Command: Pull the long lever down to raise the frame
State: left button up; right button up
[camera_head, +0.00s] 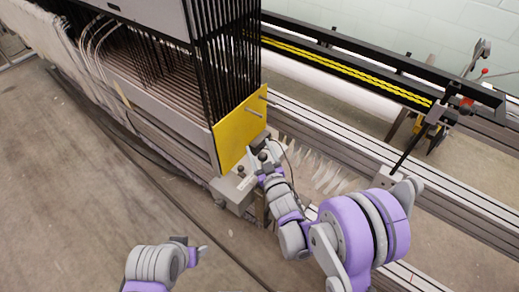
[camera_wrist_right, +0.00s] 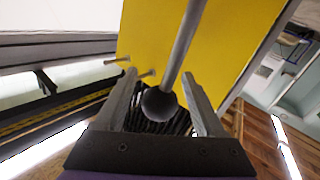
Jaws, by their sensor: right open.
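The long lever (camera_wrist_right: 185,45) is a grey rod with a dark round knob (camera_wrist_right: 160,103) at its end, in the right wrist view. My right gripper (camera_wrist_right: 161,82) is open, with one finger on each side of the knob. I cannot tell whether the fingers touch it. In the head view my right gripper (camera_head: 262,158) is at the lower part of the yellow plate (camera_head: 236,130), and the lever is hard to make out there. The frame of black rods (camera_head: 228,50) stands behind the plate. My left gripper (camera_head: 200,250) is low in the head view, away from the machine.
Two short pegs (camera_head: 254,112) stick out of the yellow plate. A grey block (camera_head: 232,193) sits below the plate. A black rail with yellow chain (camera_head: 340,65) and long metal rails (camera_head: 460,205) lie to the right. The floor (camera_head: 80,200) at left is open.

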jog(key=shift+c, duration=0.2)
grip_shut()
dwell(1.2)
